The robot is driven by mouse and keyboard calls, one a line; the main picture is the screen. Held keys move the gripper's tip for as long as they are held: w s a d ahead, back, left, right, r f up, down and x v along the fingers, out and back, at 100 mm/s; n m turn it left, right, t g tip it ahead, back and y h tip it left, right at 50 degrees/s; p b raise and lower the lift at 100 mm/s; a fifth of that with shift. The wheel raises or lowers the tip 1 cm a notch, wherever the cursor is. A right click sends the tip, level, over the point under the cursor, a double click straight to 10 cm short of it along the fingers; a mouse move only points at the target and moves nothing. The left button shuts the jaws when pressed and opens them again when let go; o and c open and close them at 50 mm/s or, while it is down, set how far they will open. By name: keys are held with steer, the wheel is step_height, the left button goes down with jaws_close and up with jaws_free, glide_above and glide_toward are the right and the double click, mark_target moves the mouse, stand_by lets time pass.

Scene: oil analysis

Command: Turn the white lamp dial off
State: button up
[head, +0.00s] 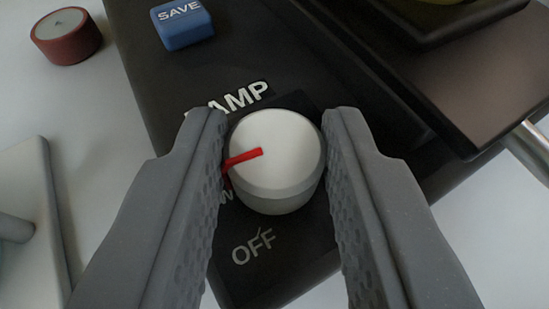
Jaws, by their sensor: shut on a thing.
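The white lamp dial (281,158) is a round knob on a black panel, in the middle of the head view. Its red pointer line runs from near its centre to the left edge, towards a partly hidden label ending in "W". The "OFF" label (254,246) with a tick mark lies below the dial, apart from the red pointer. My gripper (275,135) has one grey textured finger on each side of the dial and is shut on it. The left finger covers part of the lettering, including the start of the label ending in "AMP" (238,97).
A blue "SAVE" button (182,24) stands on the panel (145,85) at the upper left. A red round thing with a grey top (67,35) is at the far upper left. A dark raised block (440,75) is at the upper right. A pale object (30,190) shows at the left edge.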

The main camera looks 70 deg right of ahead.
steer(key=shift+n+t+y+p, duration=0.3)
steer(key=shift+n+t, duration=0.3)
steer(key=shift+t, duration=0.1)
steer(key=o, duration=1)
steer(key=p+v, duration=0.1)
steer(key=v, duration=1.2)
steer(key=shift+a+r+p, duration=0.15)
steer(key=shift+a+p, duration=0.2)
steer(key=shift+p, duration=0.05)
steer(key=shift+s, duration=0.15)
